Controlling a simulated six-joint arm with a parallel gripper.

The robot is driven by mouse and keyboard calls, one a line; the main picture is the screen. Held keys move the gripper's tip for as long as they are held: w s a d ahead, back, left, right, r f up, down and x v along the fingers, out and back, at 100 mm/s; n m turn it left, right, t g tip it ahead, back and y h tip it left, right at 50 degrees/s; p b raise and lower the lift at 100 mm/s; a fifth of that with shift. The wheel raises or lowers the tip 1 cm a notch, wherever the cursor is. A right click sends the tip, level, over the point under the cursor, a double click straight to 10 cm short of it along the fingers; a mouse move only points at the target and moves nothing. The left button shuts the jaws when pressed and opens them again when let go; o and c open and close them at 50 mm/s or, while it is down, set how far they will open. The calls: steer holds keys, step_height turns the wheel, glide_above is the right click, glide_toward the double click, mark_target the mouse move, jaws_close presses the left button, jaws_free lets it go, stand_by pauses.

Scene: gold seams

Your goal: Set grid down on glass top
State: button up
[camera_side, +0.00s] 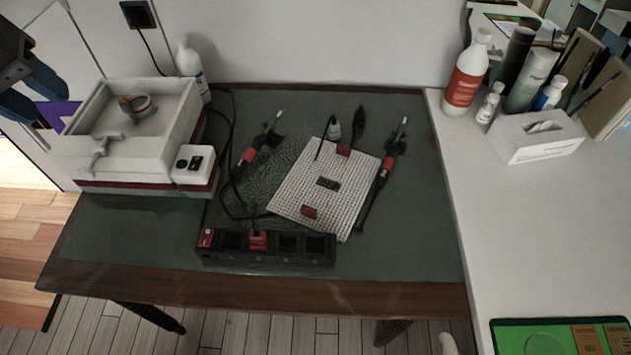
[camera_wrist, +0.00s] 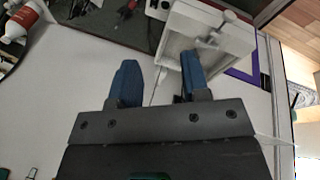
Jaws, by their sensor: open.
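The grid (camera_side: 290,197), a pale perforated square panel, lies turned at an angle over the middle of the dark green glass top (camera_side: 130,235). A small dark rectangle and red pieces show on it. I cannot tell whether it rests flat on the glass. My gripper is at the far upper left of the side view, partly cut off by the frame, well away from the grid. In the wrist view its two blue fingers stand apart with nothing between them (camera_wrist: 158,80), open and empty. The grid is not clearly visible in the wrist view.
A white open-topped machine (camera_side: 185,110) stands on the table's left. A black power strip (camera_side: 290,248) lies in front of the grid. Red-and-black tools (camera_side: 385,168) and cables lie beside it. Bottles (camera_side: 466,75) and a tissue box (camera_side: 535,140) stand on the white counter at right.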

steer(key=w+d+f+n+g+h, duration=0.1)
steer(key=w+d+f+n+g, duration=0.15)
steer(key=w+d+f, duration=0.45)
steer(key=n+g, duration=0.3)
steer(key=n, duration=0.3)
glide_above(308, 208)
steer(key=w+a, duration=0.1)
steer(key=a, duration=0.1)
steer(key=shift+t+h, duration=0.25)
steer(key=shift+h, duration=0.15)
step_height(308, 208, down, 24)
steer(key=shift+a+f, duration=0.1)
steer(key=shift+x, duration=3.1)
steer(key=shift+c, duration=0.4)
jaws_close()
